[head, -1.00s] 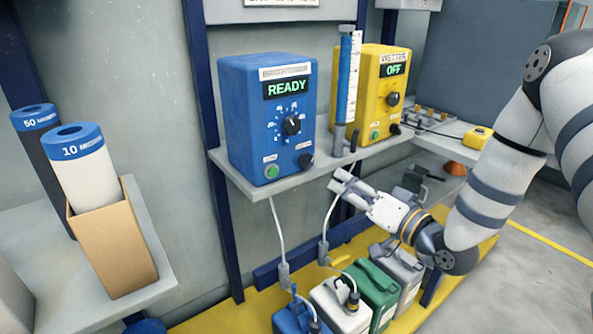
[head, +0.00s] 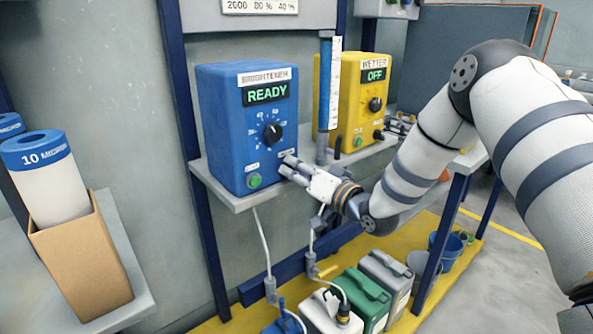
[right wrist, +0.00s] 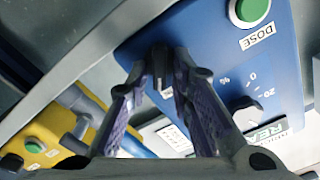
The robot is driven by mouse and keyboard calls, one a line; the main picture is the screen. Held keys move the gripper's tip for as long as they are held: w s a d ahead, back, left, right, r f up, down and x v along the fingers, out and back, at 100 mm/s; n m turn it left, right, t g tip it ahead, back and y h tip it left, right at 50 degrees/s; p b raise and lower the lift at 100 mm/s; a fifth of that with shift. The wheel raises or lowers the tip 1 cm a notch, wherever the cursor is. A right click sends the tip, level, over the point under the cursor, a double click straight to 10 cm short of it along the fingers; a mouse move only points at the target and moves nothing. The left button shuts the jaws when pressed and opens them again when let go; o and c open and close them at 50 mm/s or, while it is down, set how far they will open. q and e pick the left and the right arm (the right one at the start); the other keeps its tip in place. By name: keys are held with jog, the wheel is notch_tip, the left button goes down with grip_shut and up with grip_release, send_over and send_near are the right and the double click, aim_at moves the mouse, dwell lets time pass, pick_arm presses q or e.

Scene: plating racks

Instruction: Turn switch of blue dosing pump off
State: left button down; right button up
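The blue dosing pump (head: 222,130) stands on a shelf and its display reads READY. Its face carries a dial (head: 272,133), a green button (head: 254,181) and, at lower right, a black switch that my right gripper mostly hides in the head view. My right gripper (head: 288,166) is at that lower right corner, its fingers pointing at the pump. In the right wrist view the two fingers are apart, with a dark piece (right wrist: 160,60), seemingly the switch, between or just beyond their tips; contact is unclear. My left gripper is out of view.
A yellow pump (head: 345,100) reading OFF stands to the right, behind a clear measuring tube (head: 334,85) with a blue post. The grey shelf edge (head: 235,204) runs just below the gripper. Canisters (head: 365,290) stand below. A brown box (head: 85,260) is at left.

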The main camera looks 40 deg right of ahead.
grip_shut()
